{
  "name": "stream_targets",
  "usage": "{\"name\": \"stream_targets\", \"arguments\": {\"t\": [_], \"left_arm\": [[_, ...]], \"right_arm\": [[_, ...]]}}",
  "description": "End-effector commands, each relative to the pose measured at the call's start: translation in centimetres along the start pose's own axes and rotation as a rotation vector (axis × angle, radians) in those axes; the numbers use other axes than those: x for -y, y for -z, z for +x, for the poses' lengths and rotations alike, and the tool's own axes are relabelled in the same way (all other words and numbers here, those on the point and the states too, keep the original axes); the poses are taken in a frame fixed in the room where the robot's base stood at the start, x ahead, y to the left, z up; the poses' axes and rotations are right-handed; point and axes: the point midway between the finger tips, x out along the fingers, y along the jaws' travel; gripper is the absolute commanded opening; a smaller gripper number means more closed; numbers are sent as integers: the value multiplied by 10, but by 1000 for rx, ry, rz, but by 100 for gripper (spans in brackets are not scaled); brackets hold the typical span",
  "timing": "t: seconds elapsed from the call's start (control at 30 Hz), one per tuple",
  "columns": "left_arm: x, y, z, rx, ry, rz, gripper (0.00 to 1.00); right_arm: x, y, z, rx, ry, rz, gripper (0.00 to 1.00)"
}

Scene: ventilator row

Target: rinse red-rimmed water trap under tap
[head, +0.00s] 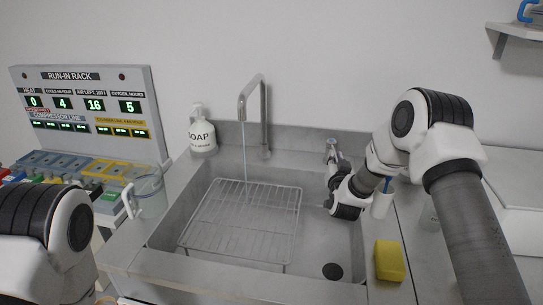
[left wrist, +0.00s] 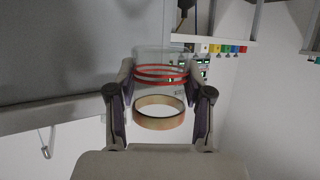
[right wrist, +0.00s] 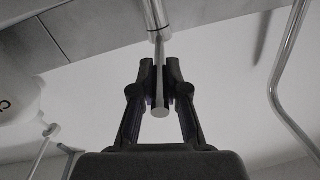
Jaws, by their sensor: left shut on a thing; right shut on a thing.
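The red-rimmed water trap (left wrist: 160,78) shows in the left wrist view as a clear cup with red rings and a tan band below. My left gripper (left wrist: 161,95) is shut on it, one finger on each side. The trap is not visible in the head view. My right gripper (right wrist: 160,82) is shut on the tap lever (right wrist: 159,75), a thin metal rod, and reaches over the sink's right back corner in the head view (head: 337,172). The tap spout (head: 251,92) arches over the sink, and a thin water stream (head: 245,150) falls from it.
The grey sink (head: 172,235) holds a wire rack (head: 240,220). A soap bottle (head: 202,133) stands at its back left, a clear jug (head: 150,195) at its left. A yellow sponge (head: 389,261) lies on the right rim. The run-in rack (head: 90,105) stands far left.

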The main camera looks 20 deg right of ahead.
Motion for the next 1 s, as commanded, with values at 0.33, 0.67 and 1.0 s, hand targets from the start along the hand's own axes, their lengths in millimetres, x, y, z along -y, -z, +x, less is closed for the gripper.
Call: {"name": "stream_targets", "arguments": {"t": [0.33, 0.67, 1.0], "left_arm": [[0, 0, 0, 0, 0, 0, 16], [0, 0, 0, 0, 0, 0, 16], [0, 0, 0, 0, 0, 0, 16]], "right_arm": [[-7, 3, 0, 10, 77, 1, 0], [-7, 3, 0, 11, 76, 0, 39], [-9, 2, -22, 15, 75, 1, 39]]}}
